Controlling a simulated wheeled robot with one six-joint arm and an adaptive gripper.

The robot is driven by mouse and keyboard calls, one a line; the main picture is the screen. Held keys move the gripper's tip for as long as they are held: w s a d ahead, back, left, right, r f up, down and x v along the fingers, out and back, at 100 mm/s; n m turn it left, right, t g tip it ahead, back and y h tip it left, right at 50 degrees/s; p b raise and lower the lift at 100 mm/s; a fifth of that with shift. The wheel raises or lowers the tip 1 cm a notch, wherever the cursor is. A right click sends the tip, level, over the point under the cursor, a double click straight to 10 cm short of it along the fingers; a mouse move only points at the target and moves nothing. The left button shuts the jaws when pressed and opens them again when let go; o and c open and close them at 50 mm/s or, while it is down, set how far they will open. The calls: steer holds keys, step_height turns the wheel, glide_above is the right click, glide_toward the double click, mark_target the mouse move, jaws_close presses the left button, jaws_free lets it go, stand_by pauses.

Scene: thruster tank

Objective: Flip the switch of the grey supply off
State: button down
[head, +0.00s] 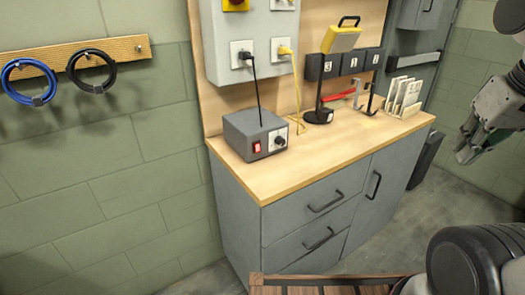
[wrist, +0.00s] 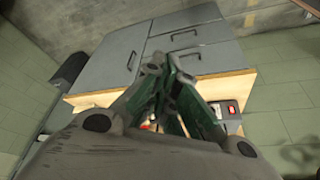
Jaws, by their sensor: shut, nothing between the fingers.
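The grey supply (head: 254,135) is a small box on the left part of the wooden worktop. Its front face carries a red switch (head: 257,148) and a black knob on a white plate (head: 280,141). I cannot tell which way the switch is tipped. My gripper (head: 463,157) is at the right edge of the head view, well apart from the supply. In the wrist view its fingertips (wrist: 167,66) are together and hold nothing.
A grey wall panel (head: 250,50) has sockets with a black plug and a yellow plug. A black stand (head: 318,114), a red-handled tool (head: 339,96) and a white card rack (head: 404,97) stand further right on the worktop (head: 350,140).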

mark_target(257, 148)
steer(key=w+a+f+m+g+y, duration=0.3)
steer(key=a+f+m+y, duration=0.3)
steer(key=a, duration=0.4)
steer(key=w+a+f+m+g+y, duration=0.35)
steer(key=a+m, duration=0.35)
steer(key=a, duration=0.4)
steer(key=w+a+f+m+t+y, duration=0.1)
steer(key=w+a+f+m, duration=0.2)
steer(key=w+m, duration=0.1)
steer(key=w+a+f+m+t+y, duration=0.2)
steer(key=w+a+f+m, duration=0.1)
steer(key=m, duration=0.3)
steer(key=w+a+f+m+t+y, duration=0.1)
steer(key=w+a+f+m+y, duration=0.1)
steer(key=w+a+f+m, duration=0.2)
steer(key=shift+w+a+m+t+y, duration=0.1)
steer(key=shift+w+m+t+y, duration=0.2)
steer(key=shift+m, duration=0.1)
steer(key=shift+w+a+f+m, duration=0.1)
steer(key=shift+w+f+m, duration=0.2)
steer(key=shift+w+m, duration=0.1)
steer(key=shift+s, duration=0.1)
